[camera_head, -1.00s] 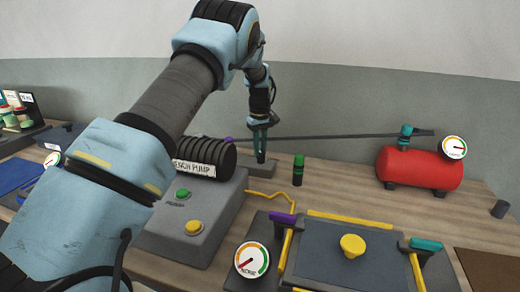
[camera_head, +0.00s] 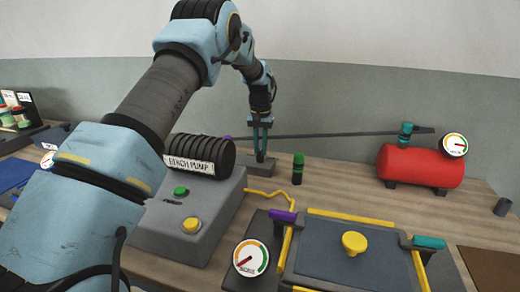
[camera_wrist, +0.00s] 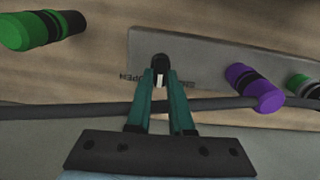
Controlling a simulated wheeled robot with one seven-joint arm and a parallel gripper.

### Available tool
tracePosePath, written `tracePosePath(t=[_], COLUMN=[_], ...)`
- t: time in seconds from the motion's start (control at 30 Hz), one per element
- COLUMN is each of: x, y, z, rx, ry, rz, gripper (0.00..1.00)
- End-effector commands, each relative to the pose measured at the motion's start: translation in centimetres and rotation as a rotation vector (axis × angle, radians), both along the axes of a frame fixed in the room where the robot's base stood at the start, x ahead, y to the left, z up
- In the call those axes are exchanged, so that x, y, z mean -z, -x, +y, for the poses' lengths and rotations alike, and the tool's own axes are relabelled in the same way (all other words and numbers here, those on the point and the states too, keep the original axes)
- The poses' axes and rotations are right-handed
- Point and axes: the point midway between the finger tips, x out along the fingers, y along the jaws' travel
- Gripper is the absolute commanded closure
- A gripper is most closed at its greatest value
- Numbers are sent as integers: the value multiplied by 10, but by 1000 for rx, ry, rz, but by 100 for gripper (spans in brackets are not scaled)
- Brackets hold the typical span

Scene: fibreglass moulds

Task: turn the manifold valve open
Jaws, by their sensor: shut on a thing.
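The manifold (camera_head: 264,170) is a low grey block at the back of the bench, behind the pump. In the wrist view its grey top (camera_wrist: 215,72) carries a dark valve handle (camera_wrist: 159,63) with a pale strip below it. My gripper (camera_head: 260,152) points down over the block. In the wrist view its teal fingers (camera_wrist: 160,75) are shut on the valve handle, one on each side. Upside-down lettering that seems to read OPEN lies just left of the fingers. The fingers hide part of the handle, and its exact angle is hard to tell.
A purple fitting (camera_wrist: 254,88) and a dark hose (camera_wrist: 70,110) lie close to my fingers. A green-capped fitting (camera_head: 298,168) stands right of the manifold. The bench pump (camera_head: 200,156) is at left, a red tank (camera_head: 420,166) at right, and a mould (camera_head: 340,255) in front.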

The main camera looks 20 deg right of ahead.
Motion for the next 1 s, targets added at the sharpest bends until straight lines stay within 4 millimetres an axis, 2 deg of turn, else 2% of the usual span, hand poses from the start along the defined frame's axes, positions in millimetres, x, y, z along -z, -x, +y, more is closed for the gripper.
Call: tracePosePath(t=[0.6, 1.0], x=[-1, -1], y=[2, 3], z=[-2, -3], rx=[566, 791], ry=[1, 2], rz=[-3, -3], gripper=[100, 100])
